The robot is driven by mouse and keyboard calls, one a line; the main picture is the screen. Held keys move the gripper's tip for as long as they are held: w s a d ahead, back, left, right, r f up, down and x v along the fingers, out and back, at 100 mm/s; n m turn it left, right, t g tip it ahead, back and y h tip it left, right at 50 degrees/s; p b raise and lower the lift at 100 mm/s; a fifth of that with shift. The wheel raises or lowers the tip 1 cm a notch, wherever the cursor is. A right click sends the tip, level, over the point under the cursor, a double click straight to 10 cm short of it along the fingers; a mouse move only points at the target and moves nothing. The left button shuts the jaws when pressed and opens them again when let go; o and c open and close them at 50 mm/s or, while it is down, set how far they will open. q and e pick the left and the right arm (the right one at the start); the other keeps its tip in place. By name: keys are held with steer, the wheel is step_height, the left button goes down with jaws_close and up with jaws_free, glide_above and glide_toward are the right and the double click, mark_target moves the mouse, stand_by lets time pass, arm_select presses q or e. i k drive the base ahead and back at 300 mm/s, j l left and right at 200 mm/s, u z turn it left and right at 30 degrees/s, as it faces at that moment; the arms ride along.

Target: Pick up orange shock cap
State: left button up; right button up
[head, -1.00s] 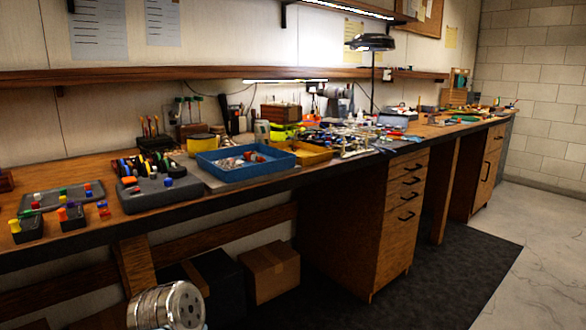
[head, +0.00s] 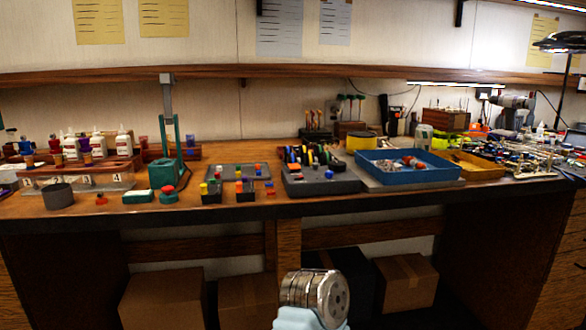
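Several small coloured caps stand on the workbench (head: 400,203), in and around a dark flat tray (head: 225,171) and small black holders (head: 211,197). A yellow cap (head: 204,188) stands in the left holder. A small orange-red piece (head: 269,186) is just right of the holders. At this size I cannot tell which piece is the orange shock cap. Neither gripper shows. A round metal joint of my own arm (head: 316,293) is at the bottom centre, in front of the bench and well apart from the caps.
A green press (head: 172,155) stands left of the caps. A dark grey block (head: 320,186), a blue tray (head: 410,168) and a yellow tray (head: 477,167) are to the right. White bottles (head: 98,146) stand at far left. Cardboard boxes (head: 157,298) are under the bench.

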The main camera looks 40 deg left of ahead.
mark_target(101, 200)
steer(key=l+u, duration=0.1)
steer(key=u, duration=3.7)
